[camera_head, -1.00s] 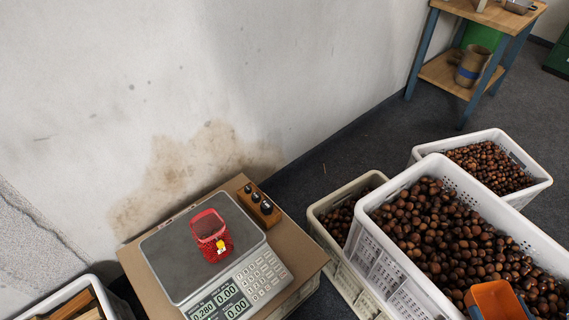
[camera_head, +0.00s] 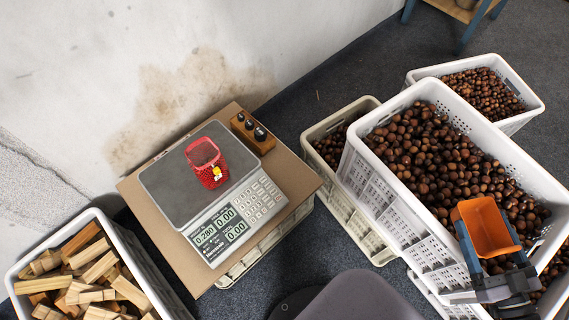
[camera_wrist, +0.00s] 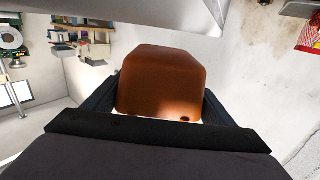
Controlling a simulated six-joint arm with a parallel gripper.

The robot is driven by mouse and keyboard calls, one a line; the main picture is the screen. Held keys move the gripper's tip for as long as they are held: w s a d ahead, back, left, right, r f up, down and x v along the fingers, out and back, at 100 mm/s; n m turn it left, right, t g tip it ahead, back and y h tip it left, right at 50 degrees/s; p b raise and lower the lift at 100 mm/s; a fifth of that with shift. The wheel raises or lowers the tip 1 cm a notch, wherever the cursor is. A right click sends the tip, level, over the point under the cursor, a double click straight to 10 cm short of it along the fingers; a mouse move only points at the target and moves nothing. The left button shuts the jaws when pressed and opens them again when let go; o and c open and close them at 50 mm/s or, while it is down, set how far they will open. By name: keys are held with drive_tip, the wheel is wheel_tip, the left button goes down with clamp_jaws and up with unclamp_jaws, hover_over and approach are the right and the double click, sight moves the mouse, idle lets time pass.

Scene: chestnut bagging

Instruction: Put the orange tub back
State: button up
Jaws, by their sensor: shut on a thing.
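The orange tub (camera_head: 487,229) is over the chestnuts at the right part of the large white crate (camera_head: 372,182). Its open top shows in the head view and it looks empty. My gripper (camera_head: 491,246) is shut on the tub, with a finger along its left side. In the wrist view the tub (camera_wrist: 160,80) sits between both dark fingers, its outer wall showing. I cannot tell whether it touches the chestnuts.
A red mesh bag (camera_head: 207,163) with a yellow tag stands on the scale (camera_head: 178,205). Weights in a wooden block (camera_head: 252,133) stand beside it. A wood-filled crate (camera_head: 118,232) is lower left. Two more chestnut crates (camera_head: 318,131) (camera_head: 536,106) flank the large one.

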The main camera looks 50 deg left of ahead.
wheel_tip(320, 180, up, 35)
drive_tip(key=p, duration=4)
drive_tip(key=w+a+f+n+g+y+b, duration=0.15)
drive_tip(key=w+a+f+b, duration=0.25)
drive_tip(key=a+f+b, duration=0.7)
drive_tip(key=w+a+f+n+g+y+b, duration=0.1)
drive_tip(key=w+a+f+n+g+b, duration=0.15)
drive_tip(key=a+f+b, duration=0.65)
drive_tip(key=s+a+f+n+g+b, duration=0.15)
drive_tip(key=s+a+f+b, duration=0.25)
drive_tip(key=a+b, duration=0.85)
drive_tip(key=s+a+f+n+g+b, duration=0.1)
drive_tip(key=s+a+f+g+b, duration=0.3)
drive_tip(key=a+b, duration=0.9)
drive_tip(key=s+a+f+b, duration=0.2)
drive_tip(key=f+b, duration=0.5)
drive_tip(key=f, duration=0.2)
drive_tip(key=s+a+f+b, duration=0.2)
drive_tip(key=s+f+b, duration=0.1)
drive_tip(key=f+b, duration=0.5)
drive_tip(key=s+a+f+b, duration=0.2)
drive_tip(key=f+b, duration=0.6)
drive_tip(key=f, duration=0.3)
drive_tip(key=shift+s+a+f+g+y, duration=0.25)
drive_tip(key=shift+s+g+y, duration=0.1)
drive_tip(key=shift+g, duration=0.1)
drive_tip(key=shift+n, duration=0.25)
